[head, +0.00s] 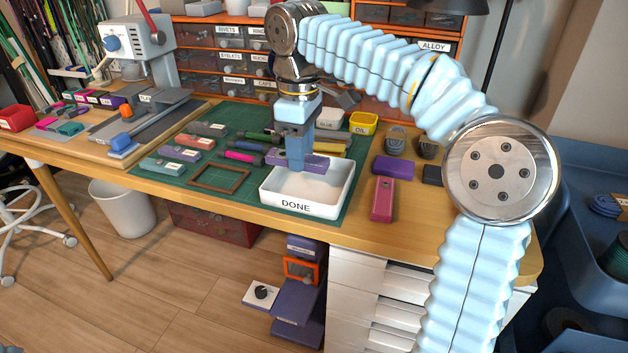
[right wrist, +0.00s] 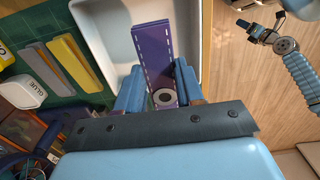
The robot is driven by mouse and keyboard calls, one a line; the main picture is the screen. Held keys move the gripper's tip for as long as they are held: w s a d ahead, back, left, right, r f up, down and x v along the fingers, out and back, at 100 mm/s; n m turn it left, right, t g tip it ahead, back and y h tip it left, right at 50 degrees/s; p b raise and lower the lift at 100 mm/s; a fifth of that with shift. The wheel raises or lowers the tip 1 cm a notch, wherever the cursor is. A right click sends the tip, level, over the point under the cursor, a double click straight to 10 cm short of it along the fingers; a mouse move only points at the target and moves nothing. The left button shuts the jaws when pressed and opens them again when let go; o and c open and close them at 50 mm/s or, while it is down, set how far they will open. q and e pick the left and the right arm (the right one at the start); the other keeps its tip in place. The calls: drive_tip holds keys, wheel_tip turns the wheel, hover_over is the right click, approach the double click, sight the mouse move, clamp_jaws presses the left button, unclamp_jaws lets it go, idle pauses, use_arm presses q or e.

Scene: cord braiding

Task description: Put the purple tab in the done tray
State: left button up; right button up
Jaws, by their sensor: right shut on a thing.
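The purple tab (right wrist: 152,50) is a flat strip with pale stitching and a metal eyelet near one end. My right gripper (head: 297,168) is shut on it near the eyelet end, with a finger on each side in the right wrist view (right wrist: 160,88). In the head view the tab (head: 315,163) shows partly behind the fingers. The white done tray (head: 306,208), labelled DONE, is beneath the gripper. The gap between tab and tray floor is hard to judge. My left gripper is outside the head view; it appears small in the right wrist view (right wrist: 245,26), its jaws unclear.
A green mat (head: 240,116) holds several coloured tabs left of the tray and a brown frame (head: 219,189). A glue tub (head: 329,119) and yellow oil bin (head: 363,123) stand behind. A pink block (head: 382,199) lies right of the tray. The table's front edge is close.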

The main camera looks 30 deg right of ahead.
sight(313, 187)
drive_tip(key=shift+d+f, duration=0.75)
drive_tip(key=shift+f, duration=0.2)
drive_tip(key=shift+d+f+b, duration=0.25)
drive_tip(key=shift+f+b, duration=0.05)
drive_tip(key=shift+f, duration=0.75)
drive_tip(key=shift+d+f+b, duration=0.25)
drive_tip(key=shift+f, duration=0.75)
drive_tip(key=shift+f, duration=0.1)
drive_tip(key=o, duration=1)
wheel_tip(313, 187, up, 12)
drive_tip(key=p, duration=0.3)
drive_tip(key=shift+f, duration=0.15)
drive_tip(key=shift+r, duration=0.3)
